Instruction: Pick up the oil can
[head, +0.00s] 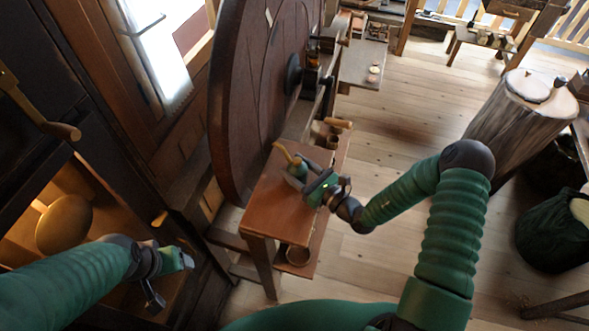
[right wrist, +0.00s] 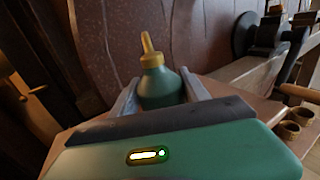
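The oil can (head: 297,169) is green with a yellow spout and stands upright over the brown bench top beside the big wheel. In the right wrist view the oil can (right wrist: 160,88) is between the two grey fingers of my right gripper (right wrist: 160,92). The fingers lie close along its sides; whether they press on it I cannot tell. The can's lower part is hidden by the gripper body. In the head view my right gripper (head: 304,174) reaches the can from the right. My left gripper (head: 170,280) is empty at lower left, its fingers apart.
The large wooden wheel (head: 262,95) rises right behind the bench (head: 275,205). Small cups (right wrist: 290,130) stand to the right of the can. A bowl (head: 298,256) is on the lower shelf. A stump (head: 515,120) stands at right. The plank floor between is clear.

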